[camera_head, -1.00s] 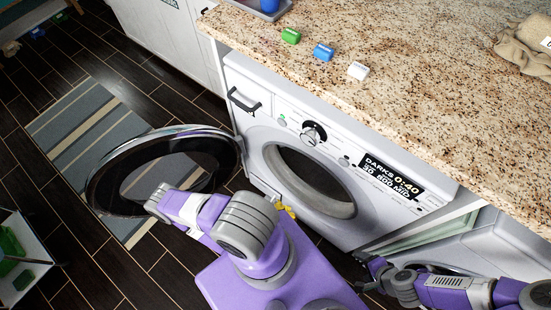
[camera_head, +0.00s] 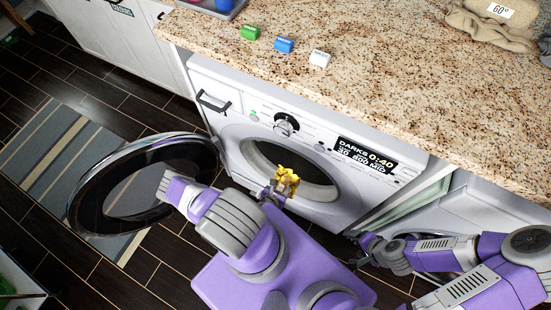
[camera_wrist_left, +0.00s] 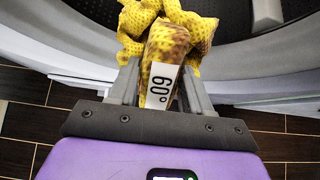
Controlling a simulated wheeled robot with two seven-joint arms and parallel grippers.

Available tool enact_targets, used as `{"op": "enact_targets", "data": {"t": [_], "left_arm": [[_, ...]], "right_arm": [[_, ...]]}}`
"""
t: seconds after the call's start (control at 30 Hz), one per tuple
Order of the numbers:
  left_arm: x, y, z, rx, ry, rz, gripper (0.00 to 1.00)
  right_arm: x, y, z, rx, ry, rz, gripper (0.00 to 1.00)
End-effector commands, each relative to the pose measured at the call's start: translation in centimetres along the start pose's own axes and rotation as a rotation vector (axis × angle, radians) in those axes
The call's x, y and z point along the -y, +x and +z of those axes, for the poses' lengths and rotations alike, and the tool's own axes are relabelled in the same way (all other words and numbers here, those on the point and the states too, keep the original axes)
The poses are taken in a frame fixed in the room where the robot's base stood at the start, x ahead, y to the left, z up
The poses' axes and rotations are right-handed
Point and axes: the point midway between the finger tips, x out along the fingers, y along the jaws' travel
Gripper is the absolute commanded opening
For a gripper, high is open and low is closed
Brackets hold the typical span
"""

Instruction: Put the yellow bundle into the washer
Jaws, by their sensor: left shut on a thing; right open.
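The yellow bundle (camera_head: 287,180) is a crumpled yellow cloth with dark spots. In the left wrist view the bundle (camera_wrist_left: 165,42) carries a white tag reading 60°. My left gripper (camera_head: 274,192) is shut on it; both fingers (camera_wrist_left: 158,88) press its sides. The bundle is held in front of the washer's round opening, at its lower rim. The washer (camera_head: 240,129) is white, with its round door (camera_head: 80,200) swung open to the left. My right gripper (camera_head: 362,240) is open, low to the right of the washer front. Its fingers are small in view.
A beige bundle (camera_head: 490,28) tagged 60° lies at the back right. A striped rug (camera_head: 60,150) lies on the dark floor.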

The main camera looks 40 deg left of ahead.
Motion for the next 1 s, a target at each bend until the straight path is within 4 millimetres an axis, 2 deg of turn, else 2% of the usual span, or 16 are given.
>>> {"op": "enact_targets", "data": {"t": [0.3,1.0], "left_arm": [[0.1,3.9,3.0,0.002,0.002,-0.001,0.18],[0.1,13.0,8.4,0.003,0.001,0.0,0.18]], "right_arm": [[-0.1,0.2,0.0,0.0,0.0,0.0,0.74],[-1.0,2.7,-0.1,0.0,0.0,0.0,0.74]]}}
